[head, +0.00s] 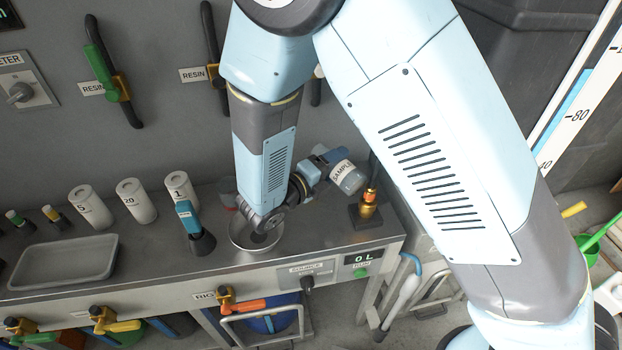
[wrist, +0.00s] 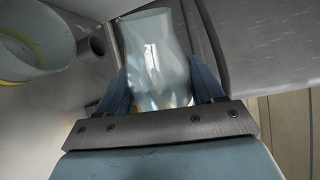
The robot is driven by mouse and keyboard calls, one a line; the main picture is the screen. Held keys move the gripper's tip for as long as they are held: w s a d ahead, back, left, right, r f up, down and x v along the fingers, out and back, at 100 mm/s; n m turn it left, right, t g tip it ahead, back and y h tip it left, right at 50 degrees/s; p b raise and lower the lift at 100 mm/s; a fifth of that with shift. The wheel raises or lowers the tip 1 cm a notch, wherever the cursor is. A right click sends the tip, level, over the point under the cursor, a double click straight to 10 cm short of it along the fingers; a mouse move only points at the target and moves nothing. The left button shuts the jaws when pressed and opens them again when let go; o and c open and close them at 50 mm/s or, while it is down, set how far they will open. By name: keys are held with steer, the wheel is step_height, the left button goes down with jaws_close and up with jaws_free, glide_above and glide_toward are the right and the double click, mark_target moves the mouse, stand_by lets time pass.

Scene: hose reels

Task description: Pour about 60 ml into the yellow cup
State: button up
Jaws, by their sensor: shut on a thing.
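My gripper (head: 326,164) is shut on a clear container labelled SAMPLE (head: 347,176), held tilted above the right part of the steel bench. In the wrist view the same translucent container (wrist: 156,55) sits between the two blue fingers (wrist: 158,88). Its contents are hard to make out. No wholly yellow cup shows in the head view; my arm covers part of the bench there. A round pale vessel (wrist: 62,42) with a yellowish lower edge is partly in the wrist view at upper left. I cannot tell whether it is the yellow cup.
A round metal dish (head: 240,239) lies under my wrist. A brass fitting (head: 367,206) stands to the right, close to the held container. Numbered white cylinders (head: 134,203), a blue-handled tool (head: 190,222) and a grey tray (head: 62,262) occupy the left. The bench-front display (head: 364,257) reads 0 L.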

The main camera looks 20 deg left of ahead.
mark_target(341, 162)
steer(key=shift+d+f+n+p, duration=0.1)
steer(key=shift+f+n+p, duration=0.05)
steer(key=shift+n+p, duration=0.2)
stand_by(0.7)
steer(key=shift+s+d+f+n, duration=0.1)
steer(key=shift+s+d+n, duration=0.15)
steer(key=shift+n, duration=0.1)
stand_by(0.8)
steer(key=shift+r+m, duration=0.2)
steer(key=shift+m, duration=0.3)
steer(key=r, duration=0.1)
steer(key=r+m, duration=0.1)
steer(key=d+r+m, duration=0.1)
steer(key=shift+s+r, duration=0.3)
steer(key=shift+r, duration=0.05)
steer(key=shift+w, duration=0.1)
steer(key=shift+m, duration=0.4)
steer(key=shift+a+r+m, duration=0.1)
steer(key=shift+r+m, duration=0.1)
steer(key=shift+m, duration=0.2)
